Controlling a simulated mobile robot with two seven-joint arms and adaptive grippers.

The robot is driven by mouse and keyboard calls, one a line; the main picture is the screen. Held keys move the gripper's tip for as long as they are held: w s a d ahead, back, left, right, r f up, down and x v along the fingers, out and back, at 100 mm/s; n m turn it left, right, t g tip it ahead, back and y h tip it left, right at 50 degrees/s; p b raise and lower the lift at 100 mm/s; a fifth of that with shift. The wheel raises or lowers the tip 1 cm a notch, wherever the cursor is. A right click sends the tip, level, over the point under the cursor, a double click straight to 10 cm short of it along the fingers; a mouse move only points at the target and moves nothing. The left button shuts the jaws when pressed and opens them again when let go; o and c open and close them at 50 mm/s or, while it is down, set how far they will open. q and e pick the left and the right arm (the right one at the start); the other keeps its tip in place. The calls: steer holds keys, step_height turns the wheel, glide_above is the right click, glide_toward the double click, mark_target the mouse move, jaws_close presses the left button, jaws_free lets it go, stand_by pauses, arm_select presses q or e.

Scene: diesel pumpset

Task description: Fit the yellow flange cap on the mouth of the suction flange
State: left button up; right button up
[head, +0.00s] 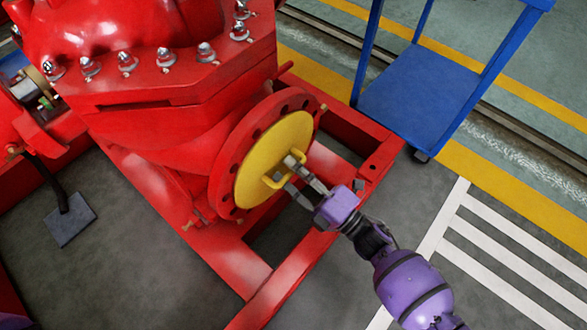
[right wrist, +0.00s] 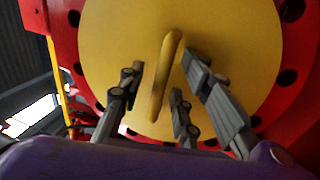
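The yellow flange cap (head: 262,160) is a round disc with a bar handle (head: 272,182). It lies over the mouth of the red suction flange (head: 226,160), with the flange's bolt-hole ring showing around it. I cannot tell whether it is fully seated. In the right wrist view the cap (right wrist: 225,30) fills the middle, and its handle (right wrist: 165,75) stands between my fingers. My right gripper (head: 292,177) is open around the handle, with gaps on both sides in the right wrist view (right wrist: 163,88). My left gripper is not in view.
The red pump body (head: 150,120) with several bolts rises at upper left. The red base frame (head: 285,275) runs beneath the flange. A blue cart (head: 415,95) stands at upper right. Grey floor with white stripes (head: 500,255) is clear at lower right.

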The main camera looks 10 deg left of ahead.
steer(key=o, duration=0.5)
steer(key=v, duration=0.7)
steer(key=shift+s+d, duration=0.2)
steer(key=shift+d, duration=0.05)
stand_by(0.7)
steer(key=v, duration=0.3)
steer(key=r+v, duration=0.1)
steer(key=v, duration=0.1)
steer(key=shift+s+d+p, duration=0.25)
steer(key=shift+d+p, duration=0.15)
steer(key=shift+d, duration=0.05)
stand_by(0.3)
steer(key=shift+f, duration=0.1)
stand_by(0.7)
